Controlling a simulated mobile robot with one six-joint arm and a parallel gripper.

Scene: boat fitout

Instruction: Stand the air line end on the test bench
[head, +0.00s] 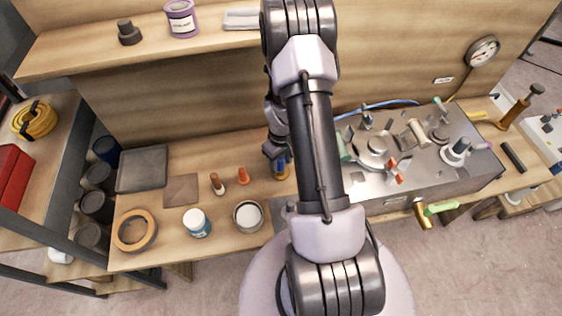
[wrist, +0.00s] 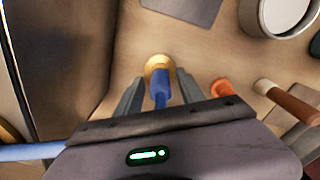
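The air line end is a blue hose end with a round brass fitting (wrist: 158,66). It stands on the wooden bench (head: 258,150) with the brass at the bench surface, and looks roughly upright. In the head view the air line end (head: 281,170) shows just below my gripper (head: 275,152), left of the metal test block (head: 430,185). In the wrist view my gripper (wrist: 160,84) has its fingers apart, one on each side of the blue part, with gaps visible. The blue hose (wrist: 30,152) also shows at the left of that view.
An orange cone (head: 243,176) and a brown marker with a white base (head: 217,184) stand close by on the left. An open tin (head: 248,216), a blue-white jar (head: 197,223) and a tape roll (head: 135,230) stand nearer the front. Levers and valves crowd the block's top.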

